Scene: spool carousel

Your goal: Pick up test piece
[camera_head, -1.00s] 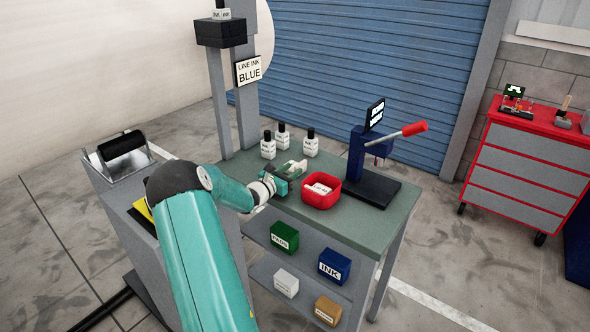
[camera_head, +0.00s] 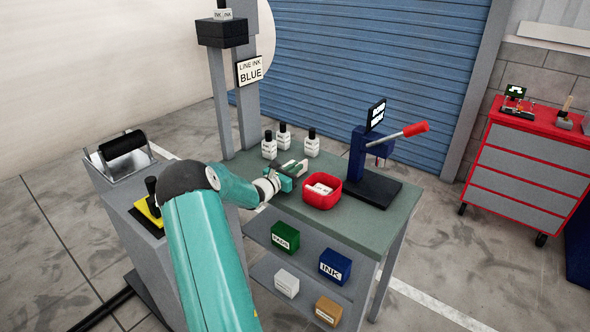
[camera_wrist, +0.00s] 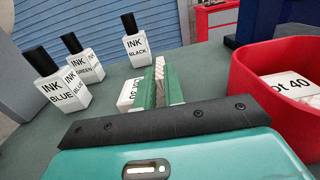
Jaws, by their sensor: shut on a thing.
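My gripper (camera_wrist: 162,84) reaches over the green tabletop (camera_head: 345,220), and its green fingers are close together. A white test piece (camera_wrist: 129,95) with a lot label, perhaps "Lot 80", shows at the left side of the fingers in the wrist view. The fingers are shut on it, though they hide most of it and the contact. In the head view my gripper (camera_head: 290,171) is behind and left of the red bin. The red bin (camera_wrist: 262,101) holds another white piece marked "Lot 40" (camera_wrist: 287,87).
White ink bottles with black caps, such as the black ink bottle (camera_wrist: 135,45), stand behind and left of the gripper. A blue press (camera_head: 366,170) with a red-tipped lever stands right of the bin.

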